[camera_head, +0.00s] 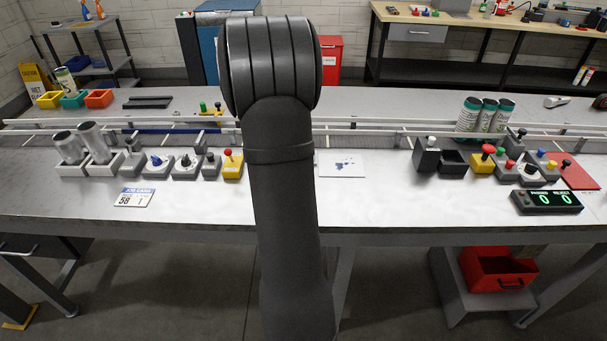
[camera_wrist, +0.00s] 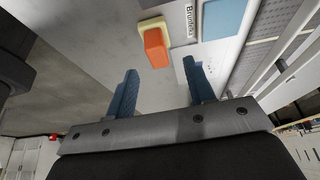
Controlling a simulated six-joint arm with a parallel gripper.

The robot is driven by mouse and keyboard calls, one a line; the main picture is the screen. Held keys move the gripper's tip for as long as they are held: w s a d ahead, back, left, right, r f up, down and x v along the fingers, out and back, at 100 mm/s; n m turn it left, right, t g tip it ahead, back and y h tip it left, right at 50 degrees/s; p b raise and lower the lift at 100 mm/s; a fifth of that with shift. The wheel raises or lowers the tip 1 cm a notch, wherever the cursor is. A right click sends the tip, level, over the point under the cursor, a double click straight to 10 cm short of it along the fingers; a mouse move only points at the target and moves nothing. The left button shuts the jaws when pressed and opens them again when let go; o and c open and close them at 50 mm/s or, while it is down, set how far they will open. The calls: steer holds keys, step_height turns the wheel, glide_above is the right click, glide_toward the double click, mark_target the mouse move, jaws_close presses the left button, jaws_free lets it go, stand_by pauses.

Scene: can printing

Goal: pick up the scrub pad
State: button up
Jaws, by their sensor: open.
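An orange block on a pale yellow base (camera_wrist: 154,42), which looks like the scrub pad, lies on the light worktop in the wrist view. It is just beyond my fingertips, near the middle of the gap between them. My gripper (camera_wrist: 160,76) is open, with two blue fingers apart and nothing between them. In the head view my arm hides both the gripper and the pad.
A flat blue square (camera_wrist: 222,17) on a white piece with lettering lies right of the pad. White guide rails (camera_head: 380,128) run along the bench. Switches and knobs (camera_head: 188,166) stand left of my arm, and more controls (camera_head: 482,160) stand right. A blue-spotted white card (camera_head: 342,163) lies beside my arm.

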steer(key=shift+x, duration=3.1)
steer(key=shift+s, duration=0.15)
steer(key=shift+c, duration=0.4)
steer(key=c, duration=1)
